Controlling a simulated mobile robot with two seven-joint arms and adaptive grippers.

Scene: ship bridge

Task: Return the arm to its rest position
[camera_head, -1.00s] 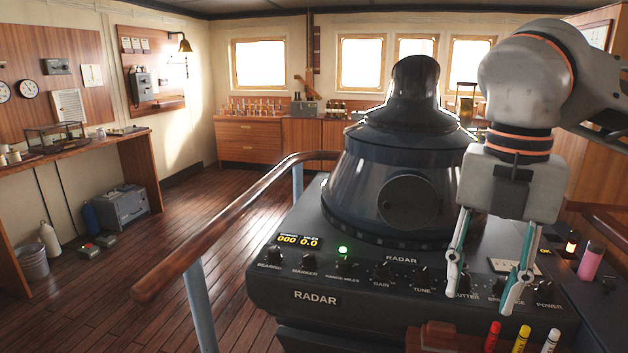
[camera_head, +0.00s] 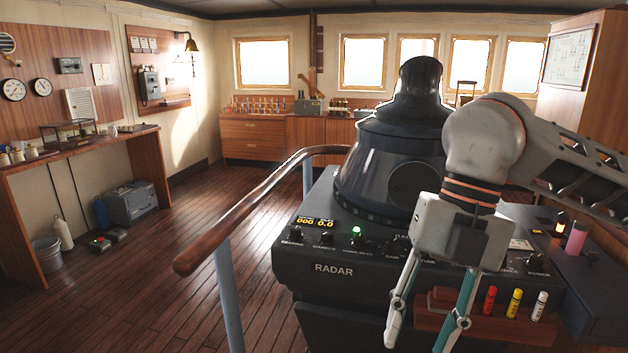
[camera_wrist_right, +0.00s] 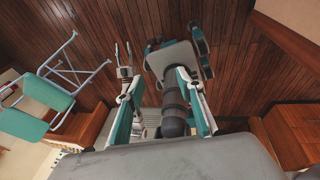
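My right arm (camera_head: 484,140) comes in from the right in the head view, bent in front of the radar console. My right gripper (camera_head: 416,342) points down at the console's near side, left of the marker rack, its fingertips close to the picture's bottom edge. Its two teal-and-white fingers are apart with nothing held between them. In the right wrist view the fingers (camera_wrist_right: 160,85) are also spread, with grey and teal parts of my own body beyond them.
The radar console (camera_head: 333,269) fills the middle right. A wooden handrail (camera_head: 242,221) runs along its left. A wooden rack (camera_head: 428,318) with red, yellow and white markers is close right of my fingers. A pink cylinder (camera_head: 576,238) stands right. Open floor (camera_head: 160,275) lies left.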

